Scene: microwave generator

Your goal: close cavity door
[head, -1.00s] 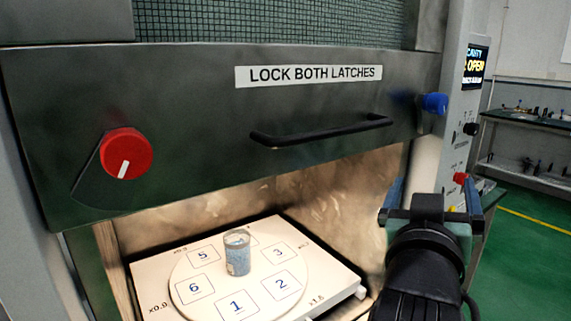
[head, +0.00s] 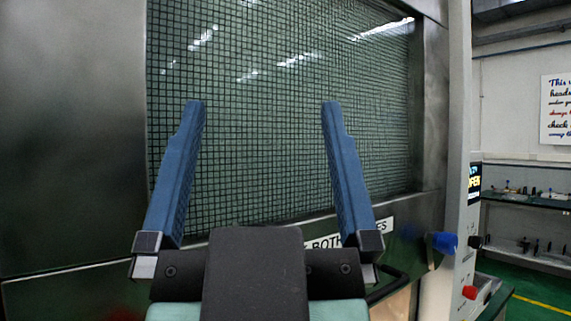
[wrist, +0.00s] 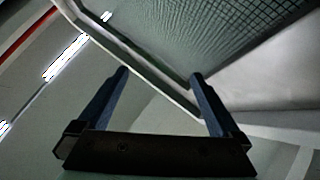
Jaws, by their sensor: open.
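The cavity door (head: 75,150) is a dark metal panel with a mesh window (head: 270,50), filling most of the head view. It is raised, with part of the lit cavity opening (head: 397,303) below it at lower right. Its black handle (head: 388,286) is mostly hidden behind my gripper (head: 263,104), as is part of its white label (head: 372,231). My gripper is open and empty, its blue fingers pointing up in front of the mesh. In the wrist view, my gripper (wrist: 160,72) is below a pale-edged mesh panel (wrist: 215,35); contact cannot be told.
A blue latch knob (head: 442,242) sits at the door's lower right. The control column beside it has a display (head: 474,183) reading partly "OPEN" and a red button (head: 469,292). Shelves (head: 525,215) and green floor (head: 540,305) lie to the right.

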